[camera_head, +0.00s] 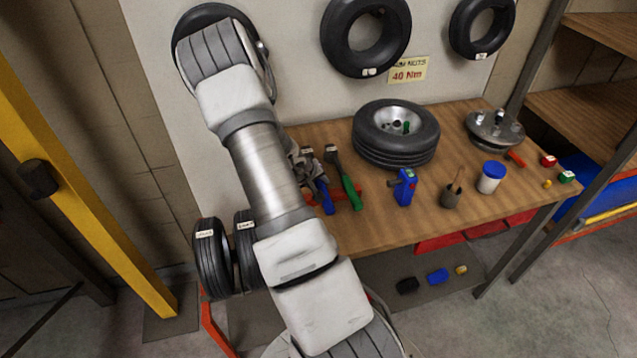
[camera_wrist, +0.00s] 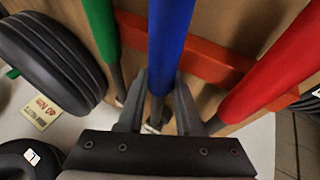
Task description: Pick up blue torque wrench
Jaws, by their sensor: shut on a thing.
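The blue torque wrench (camera_wrist: 170,35) runs up the middle of the wrist view, and my gripper (camera_wrist: 158,100) is shut on its dark shaft below the blue handle. In the head view its blue handle (camera_head: 326,197) shows at the left of the workbench, beside my arm. My gripper (camera_head: 305,165) is there mostly hidden behind my arm. A green-handled wrench (camera_wrist: 101,30) lies to the left in the wrist view and a red-handled one (camera_wrist: 272,68) to the right. An orange-red rack bar (camera_wrist: 215,64) passes behind the handles. I cannot tell whether the blue wrench touches it.
The green-handled wrench (camera_head: 349,190) is close on the right in the head view. A wheel with its tyre (camera_head: 395,150), a blue device (camera_head: 405,188), a dark cup (camera_head: 452,195) and a white tub (camera_head: 490,178) stand further right. The bench front (camera_head: 385,225) is clear.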

